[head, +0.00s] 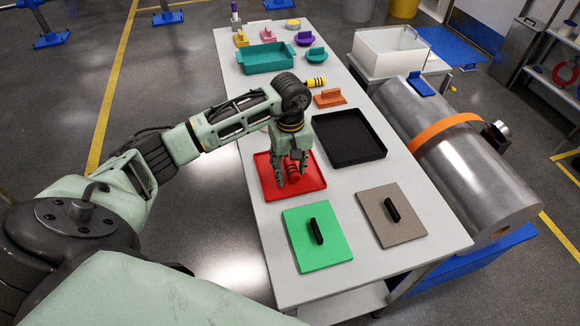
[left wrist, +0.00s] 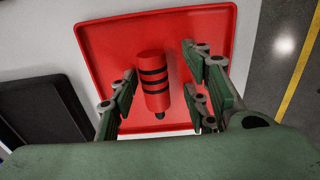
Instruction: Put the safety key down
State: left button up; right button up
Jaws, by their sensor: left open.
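The safety key, a red cylinder with black bands (head: 293,171), lies in a shallow red tray (head: 315,184) on the table. In the left wrist view the red key (left wrist: 153,84) lies within the rim of the red tray (left wrist: 218,25), its dark tip toward the bottom of the picture. My left gripper (head: 286,180) is low over the tray and open. In the left wrist view its fingers (left wrist: 160,82) stand on both sides of the key, with a visible gap on the right; on the left they are close. My right gripper is not in view.
A black tray (head: 373,155) stands right of the red one. Green (head: 335,250) and grey-brown (head: 408,232) plates with black handles lie in front. A yellow-and-black cylinder (head: 316,83), an orange handled piece (head: 329,98) and a teal tray (head: 267,67) lie farther back.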

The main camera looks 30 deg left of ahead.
aim_at(290, 169)
pick_arm(q)
jog(key=shift+r, duration=0.15)
notch_tip(290, 169, up, 12)
jog(key=b, duration=0.3)
dwell(0.5)
